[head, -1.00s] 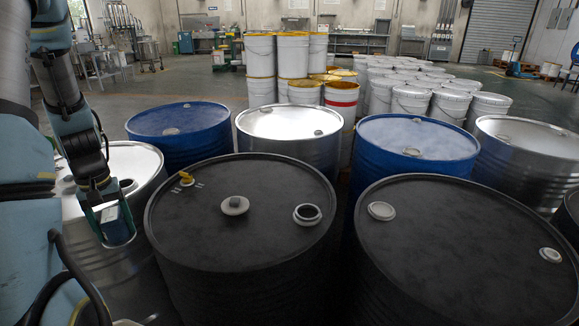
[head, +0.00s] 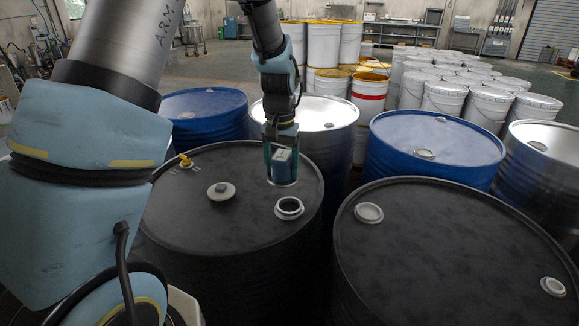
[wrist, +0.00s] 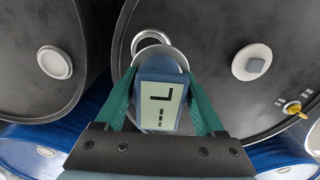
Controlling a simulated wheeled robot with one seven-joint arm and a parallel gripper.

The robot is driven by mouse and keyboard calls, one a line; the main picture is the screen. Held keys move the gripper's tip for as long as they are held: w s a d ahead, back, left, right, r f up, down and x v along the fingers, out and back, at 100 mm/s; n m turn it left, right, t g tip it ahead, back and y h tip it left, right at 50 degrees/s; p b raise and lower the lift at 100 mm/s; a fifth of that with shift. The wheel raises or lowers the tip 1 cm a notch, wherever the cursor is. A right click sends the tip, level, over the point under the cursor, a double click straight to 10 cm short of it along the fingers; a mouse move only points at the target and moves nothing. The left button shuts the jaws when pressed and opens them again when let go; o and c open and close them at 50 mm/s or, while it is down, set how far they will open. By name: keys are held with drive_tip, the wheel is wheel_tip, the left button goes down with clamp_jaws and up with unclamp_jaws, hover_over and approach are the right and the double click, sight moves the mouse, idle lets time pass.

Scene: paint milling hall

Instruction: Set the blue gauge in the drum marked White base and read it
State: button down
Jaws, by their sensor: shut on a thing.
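My gripper (head: 281,158) is shut on the blue gauge (head: 284,171) and holds it upright above the left black drum (head: 215,245). In the wrist view the gauge (wrist: 160,104) shows a pale display with a few dark strokes, seemingly dashes and an L-like shape. The drum's open bung hole (head: 289,208) lies just below and slightly right of the gauge in the head view. In the wrist view its bright ring (wrist: 150,38) is partly hidden behind the gauge. The gauge looks clear of the lid. Small pale lettering near the yellow fitting (head: 185,161) is not legible.
A capped bung (head: 221,191) sits on the same lid. Another black drum (head: 440,250) with closed caps stands close at the right. Blue drums (head: 435,140) and a silver drum (head: 318,112) stand behind, with white pails (head: 443,98) beyond.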

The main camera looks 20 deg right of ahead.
sight(288, 157)
drive_tip(key=shift+s+d+r, duration=0.15)
drive_tip(key=shift+s+d, duration=0.35)
drive_tip(key=shift+d, duration=0.35)
drive_tip(key=shift+f+b, duration=2.05)
drive_tip(key=shift+f, duration=0.55)
drive_tip(key=shift+f, duration=0.15)
drive_tip(key=shift+f, duration=0.55)
drive_tip(key=shift+f+b, duration=0.8)
drive_tip(key=shift+f, duration=0.25)
unclamp_jaws()
drive_tip(key=shift+a, duration=0.1)
drive_tip(key=shift+r, duration=0.1)
wheel_tip(288, 157, up, 11)
drive_tip(key=shift+s+f+b, duration=0.1)
drive_tip(key=shift+f+b, duration=0.05)
drive_tip(key=shift+b, duration=0.9)
